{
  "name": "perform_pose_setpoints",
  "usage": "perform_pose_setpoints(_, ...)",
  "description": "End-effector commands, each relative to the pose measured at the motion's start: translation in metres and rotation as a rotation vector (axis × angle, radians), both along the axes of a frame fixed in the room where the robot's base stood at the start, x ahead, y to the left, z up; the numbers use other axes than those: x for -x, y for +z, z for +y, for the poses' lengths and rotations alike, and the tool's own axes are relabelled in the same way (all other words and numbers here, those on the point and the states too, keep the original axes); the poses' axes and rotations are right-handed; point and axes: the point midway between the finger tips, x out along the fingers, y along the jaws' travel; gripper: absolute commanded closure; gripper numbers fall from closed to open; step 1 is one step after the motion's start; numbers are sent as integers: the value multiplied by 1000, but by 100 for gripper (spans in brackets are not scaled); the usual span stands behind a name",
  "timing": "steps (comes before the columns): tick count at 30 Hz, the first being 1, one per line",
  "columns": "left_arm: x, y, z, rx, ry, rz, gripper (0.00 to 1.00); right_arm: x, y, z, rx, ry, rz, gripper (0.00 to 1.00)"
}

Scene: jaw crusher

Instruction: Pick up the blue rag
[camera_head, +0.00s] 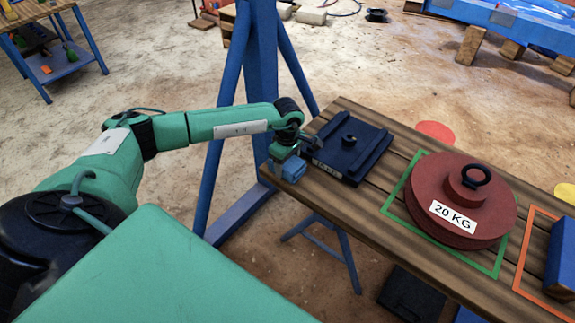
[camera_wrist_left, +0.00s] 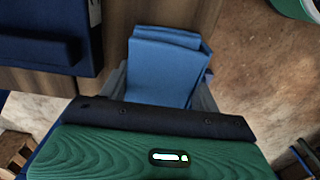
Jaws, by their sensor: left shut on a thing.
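The blue rag (camera_wrist_left: 166,68) is a folded light-blue cloth between the two fingers of my left gripper (camera_wrist_left: 160,88) in the left wrist view. In the head view the rag (camera_head: 294,169) shows as a small blue patch at my left gripper (camera_head: 285,160), at the left end of the wooden table (camera_head: 330,196). My left gripper is shut on the rag. The fingers are partly hidden by the gripper's body and the cloth. I cannot tell whether the rag still touches the tabletop. My right gripper is not in view.
A dark blue metal plate (camera_head: 352,146) with raised bars lies just right of the gripper. A red 20 KG weight (camera_head: 458,200) stands inside a green outline. A blue block (camera_head: 562,258) is at the right edge. A blue stand (camera_head: 262,60) rises behind my arm.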

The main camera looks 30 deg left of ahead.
Motion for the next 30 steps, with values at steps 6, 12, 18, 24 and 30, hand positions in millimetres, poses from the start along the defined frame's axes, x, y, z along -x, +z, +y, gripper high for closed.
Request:
perform_pose_setpoints(6, 0, 1, 0, 0, 0, 0, 59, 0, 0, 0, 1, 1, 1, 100)
perform_pose_setpoints(12, -1, 15, 0, 0, 1, -1, 59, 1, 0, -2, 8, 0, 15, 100)
perform_pose_setpoints(18, -1, 55, 0, 0, -1, -4, 59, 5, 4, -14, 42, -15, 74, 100)
perform_pose_setpoints(24, -1, 114, 0, -1, 0, -6, 59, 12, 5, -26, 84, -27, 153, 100)
perform_pose_setpoints(30, -1, 164, 0, 0, -2, -3, 59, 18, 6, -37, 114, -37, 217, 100)
